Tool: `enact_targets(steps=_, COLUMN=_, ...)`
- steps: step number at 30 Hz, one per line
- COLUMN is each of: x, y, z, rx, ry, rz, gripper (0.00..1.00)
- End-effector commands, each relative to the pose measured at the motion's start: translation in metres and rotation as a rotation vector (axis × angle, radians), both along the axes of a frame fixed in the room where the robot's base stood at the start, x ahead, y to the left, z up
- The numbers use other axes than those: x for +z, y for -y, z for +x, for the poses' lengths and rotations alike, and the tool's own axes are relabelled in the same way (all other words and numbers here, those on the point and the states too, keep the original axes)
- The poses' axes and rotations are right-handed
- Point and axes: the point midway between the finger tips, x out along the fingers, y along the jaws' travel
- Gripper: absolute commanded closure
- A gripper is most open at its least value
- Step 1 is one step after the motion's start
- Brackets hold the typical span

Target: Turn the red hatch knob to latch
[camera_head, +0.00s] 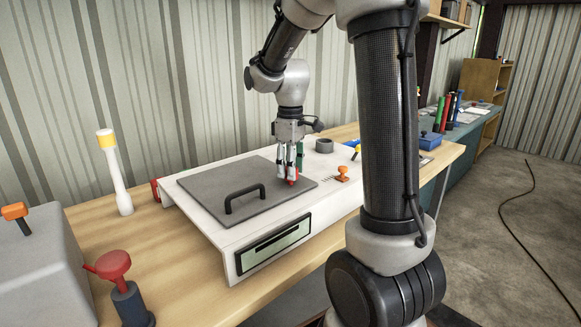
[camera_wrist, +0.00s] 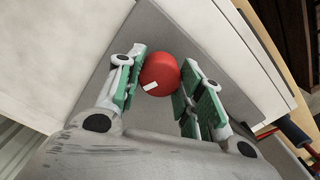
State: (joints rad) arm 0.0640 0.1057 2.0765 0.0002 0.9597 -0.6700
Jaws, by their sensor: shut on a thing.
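The red hatch knob (camera_wrist: 160,74) is round, with a small white mark on its face, in the wrist view. In the head view the knob (camera_head: 292,181) shows just below my fingertips, near the right edge of the grey hatch plate (camera_head: 215,190). My gripper (camera_head: 288,170) points down over it. In the wrist view my gripper (camera_wrist: 162,88) has its green-padded fingers on both sides of the knob, shut on it. The hatch plate lies flat on a white panel (camera_head: 228,238) and carries a black handle (camera_head: 245,192). The knob's underside is hidden.
An orange knob (camera_head: 342,171) and a grey ring (camera_head: 324,145) sit on the panel right of my gripper. A white post with a yellow band (camera_head: 114,170) stands at left. A red-topped lever (camera_head: 114,266) and a grey box (camera_head: 48,270) are front left.

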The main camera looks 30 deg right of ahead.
Motion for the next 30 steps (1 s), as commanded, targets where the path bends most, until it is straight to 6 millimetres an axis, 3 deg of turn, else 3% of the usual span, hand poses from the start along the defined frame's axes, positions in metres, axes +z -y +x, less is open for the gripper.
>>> enact_targets(steps=30, x=0.0004, y=0.0001, z=0.0003, rx=-0.933, ry=0.001, rz=-0.001, gripper=0.87)
